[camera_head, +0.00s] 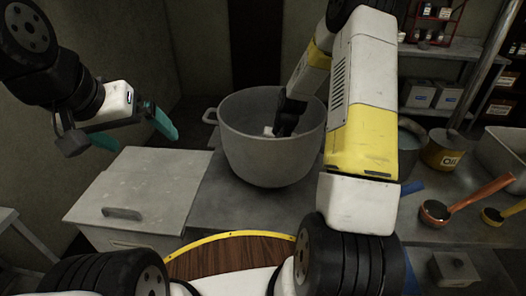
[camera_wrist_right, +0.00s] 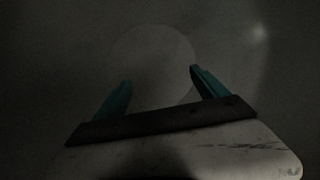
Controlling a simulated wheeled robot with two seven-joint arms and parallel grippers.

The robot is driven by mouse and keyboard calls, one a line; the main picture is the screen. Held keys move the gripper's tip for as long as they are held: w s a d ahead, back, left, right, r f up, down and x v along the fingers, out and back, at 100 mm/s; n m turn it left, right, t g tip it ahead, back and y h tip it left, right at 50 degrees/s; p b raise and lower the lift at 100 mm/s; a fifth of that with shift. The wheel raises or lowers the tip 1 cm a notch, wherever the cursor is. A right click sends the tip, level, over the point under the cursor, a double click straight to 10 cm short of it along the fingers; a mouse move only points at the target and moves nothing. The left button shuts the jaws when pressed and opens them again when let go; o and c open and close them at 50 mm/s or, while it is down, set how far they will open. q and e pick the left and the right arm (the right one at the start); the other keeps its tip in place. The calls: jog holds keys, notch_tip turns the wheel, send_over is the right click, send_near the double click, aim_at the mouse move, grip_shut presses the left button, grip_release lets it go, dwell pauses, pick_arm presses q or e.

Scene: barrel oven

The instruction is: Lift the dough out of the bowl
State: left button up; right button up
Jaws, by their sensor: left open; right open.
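The bowl (camera_head: 252,158) is a large, deep grey pot with side handles, standing on the counter in the head view. My right arm reaches down into it, and the right gripper's fingertips are hidden behind its wall. In the dark right wrist view, my right gripper (camera_wrist_right: 160,77) is open, its teal fingers apart. A faint, pale round shape (camera_wrist_right: 152,52) lies beyond and between the fingers; I cannot tell whether it is the dough or the bowl's floor. No dough shows clearly in either view. My left gripper (camera_head: 136,130) is open and empty, left of the bowl.
A pale lidded box (camera_head: 145,190) with a handle stands left of the bowl, below my left gripper. On the right are a yellow-banded oil pot (camera_head: 445,152), an orange-handled scoop (camera_head: 465,200) and a grey basin (camera_head: 505,150). Shelves stand behind.

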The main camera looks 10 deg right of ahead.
jog(key=shift+a+f, duration=0.1)
jog(key=shift+f, duration=0.15)
jog(key=shift+w, duration=0.1)
grip_shut()
jog(key=shift+w+a+r+v, duration=0.1)
jog(key=shift+a+v, duration=0.25)
jog(key=shift+v, duration=1.3)
jog(key=shift+w+a+r+v, duration=0.1)
jog(key=shift+a+v, duration=0.3)
jog(key=shift+v, duration=1.25)
jog(key=shift+w+a+r+v, duration=0.1)
jog(key=shift+a+v, duration=0.25)
jog(key=shift+v, duration=1.3)
jog(key=shift+a+v, duration=0.2)
jog(key=shift+v, duration=0.75)
jog(key=shift+a+v, duration=0.25)
jog(key=shift+v, duration=0.75)
jog(key=shift+r, duration=0.1)
jog(key=shift+a+v, duration=0.2)
jog(key=shift+v, duration=0.75)
jog(key=shift+a+v, duration=0.25)
jog(key=shift+v, duration=0.75)
jog(key=shift+w+r, duration=0.15)
jog(key=shift+a+v, duration=0.2)
jog(key=shift+v, duration=0.75)
jog(key=shift+a+v, duration=0.2)
jog(key=shift+v, duration=0.75)
